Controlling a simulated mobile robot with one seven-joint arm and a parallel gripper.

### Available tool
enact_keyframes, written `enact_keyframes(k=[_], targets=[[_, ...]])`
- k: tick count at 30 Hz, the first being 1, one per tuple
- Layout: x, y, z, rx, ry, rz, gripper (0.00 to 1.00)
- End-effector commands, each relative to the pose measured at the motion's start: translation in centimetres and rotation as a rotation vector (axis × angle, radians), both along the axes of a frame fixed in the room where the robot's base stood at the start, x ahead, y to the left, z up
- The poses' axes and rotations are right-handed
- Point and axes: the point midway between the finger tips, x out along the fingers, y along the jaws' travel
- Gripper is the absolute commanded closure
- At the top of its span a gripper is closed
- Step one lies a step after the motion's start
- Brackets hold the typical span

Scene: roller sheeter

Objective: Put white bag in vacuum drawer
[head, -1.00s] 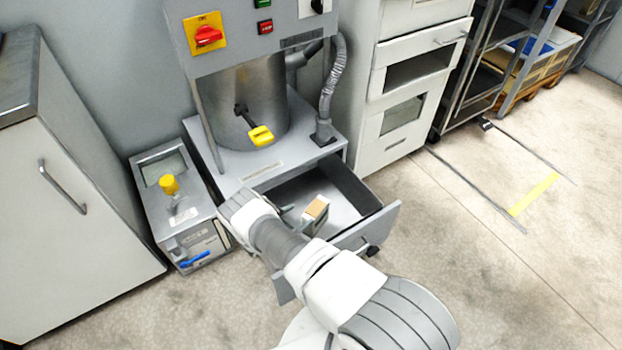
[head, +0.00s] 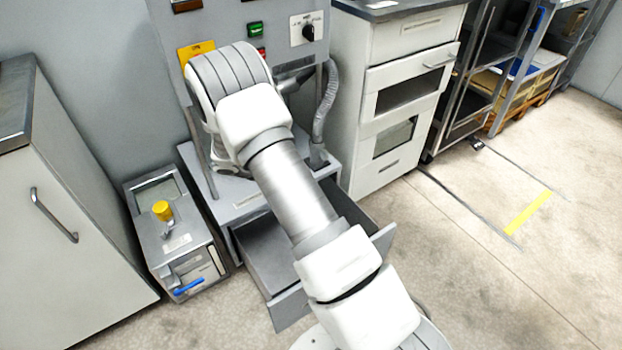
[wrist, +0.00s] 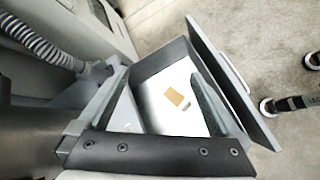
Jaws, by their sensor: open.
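The open drawer (head: 282,271) juts out low from the grey machine; my arm hides much of it in the head view. The wrist view looks down into this drawer (wrist: 150,75).
A small grey unit with a yellow knob (head: 162,210) stands left of the drawer. A white cabinet (head: 70,215) is farther left. A white drawer unit (head: 400,100) stands right, with a ribbed hose (head: 325,105) near it. The floor at right is clear.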

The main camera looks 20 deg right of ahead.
Motion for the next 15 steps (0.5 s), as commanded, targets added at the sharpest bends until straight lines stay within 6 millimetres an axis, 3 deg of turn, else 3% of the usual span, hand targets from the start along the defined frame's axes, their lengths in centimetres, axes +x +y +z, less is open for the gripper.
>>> enact_keyframes(k=[3, 15], targets=[[-1.7, -0.1, 3.6, 0.054, -0.043, -0.077, 0.0], [-7.9, 0.5, 13.4, 0.246, -0.201, -0.315, 0.0]])
